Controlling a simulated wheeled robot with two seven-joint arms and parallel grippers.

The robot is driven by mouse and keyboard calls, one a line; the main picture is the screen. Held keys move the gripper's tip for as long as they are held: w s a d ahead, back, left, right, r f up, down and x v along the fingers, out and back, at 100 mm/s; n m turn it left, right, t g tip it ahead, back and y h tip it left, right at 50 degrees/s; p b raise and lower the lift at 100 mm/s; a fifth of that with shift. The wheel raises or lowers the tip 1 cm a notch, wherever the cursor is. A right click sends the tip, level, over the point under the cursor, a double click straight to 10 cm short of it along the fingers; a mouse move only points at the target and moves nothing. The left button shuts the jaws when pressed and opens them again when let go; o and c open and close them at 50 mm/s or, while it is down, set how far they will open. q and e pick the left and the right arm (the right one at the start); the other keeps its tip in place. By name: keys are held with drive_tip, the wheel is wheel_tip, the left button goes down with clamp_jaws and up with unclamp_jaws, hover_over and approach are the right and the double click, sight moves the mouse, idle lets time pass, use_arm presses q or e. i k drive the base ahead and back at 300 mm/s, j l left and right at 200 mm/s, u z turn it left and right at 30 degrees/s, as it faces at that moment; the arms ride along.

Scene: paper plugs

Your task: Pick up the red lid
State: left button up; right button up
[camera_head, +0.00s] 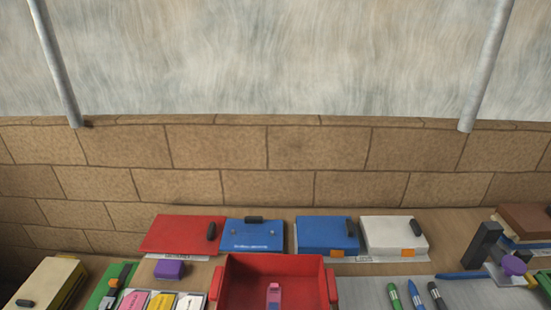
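A flat red lid (178,235) lies at the back left of the table, with a small black handle (211,231) near its right edge. A white label strip shows just under its front edge. An open red box (232,277) with side handles stands in front and to the right, cut off by the bottom edge, with a pink item (274,296) inside. Neither of my grippers can be seen in this view, and nothing touches the red lid.
A blue lid (252,237) lies right beside the red one, then a blue box (326,235) and a white box (393,235). A purple block (169,269) sits in front of the red lid. Colored cards (160,301) and several pens (415,296) lie nearer. A brick wall (318,147) rises behind.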

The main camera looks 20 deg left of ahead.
sight(171, 233)
drive_tip(key=u, duration=1.25)
